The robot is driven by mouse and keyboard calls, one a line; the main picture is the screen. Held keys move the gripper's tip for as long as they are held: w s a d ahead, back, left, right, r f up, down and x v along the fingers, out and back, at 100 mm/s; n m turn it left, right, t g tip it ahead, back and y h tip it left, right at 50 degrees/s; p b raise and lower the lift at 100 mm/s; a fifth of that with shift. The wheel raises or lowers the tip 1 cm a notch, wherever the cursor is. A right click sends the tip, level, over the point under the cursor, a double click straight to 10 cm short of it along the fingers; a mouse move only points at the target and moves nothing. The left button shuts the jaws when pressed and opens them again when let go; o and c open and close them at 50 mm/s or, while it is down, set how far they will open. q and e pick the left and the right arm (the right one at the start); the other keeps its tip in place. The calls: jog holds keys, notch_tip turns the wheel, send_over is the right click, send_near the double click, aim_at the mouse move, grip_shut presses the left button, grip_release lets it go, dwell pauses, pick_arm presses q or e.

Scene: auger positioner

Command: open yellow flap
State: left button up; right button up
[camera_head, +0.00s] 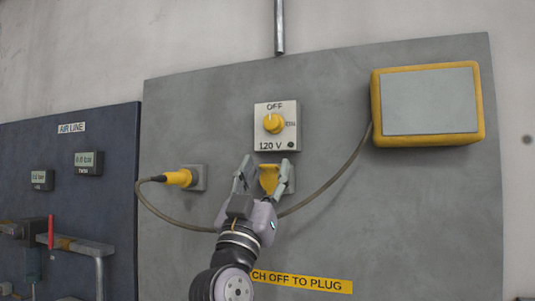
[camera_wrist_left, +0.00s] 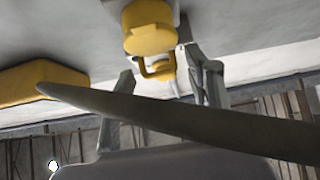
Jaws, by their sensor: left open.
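The yellow flap (camera_head: 268,178) sits on a small grey socket plate (camera_head: 290,178) below the dial box. My left gripper (camera_head: 262,170) is open in front of it, with one finger on each side of the flap in the head view. In the left wrist view the flap (camera_wrist_left: 150,30) shows as a round yellow cover with a loop-shaped tab (camera_wrist_left: 157,69) below it. The left gripper's fingers (camera_wrist_left: 168,82) stand apart below the flap. I cannot tell whether they touch it. The flap looks closed. My right gripper is not in view.
A dial box (camera_head: 275,126) marked OFF is above the flap. A yellow plug (camera_head: 180,178) sits in a socket at left. Its cable (camera_head: 330,185) runs to a yellow-framed box (camera_head: 430,103) and crosses the wrist view (camera_wrist_left: 180,120). A blue panel (camera_head: 100,200) stands further left.

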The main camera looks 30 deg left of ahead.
pick_arm(q)
jog(key=shift+w+a+r+h, duration=0.15)
jog(key=shift+w+r+h, duration=0.15)
jog(key=shift+w+r, duration=0.4)
jog(key=shift+c, duration=0.2)
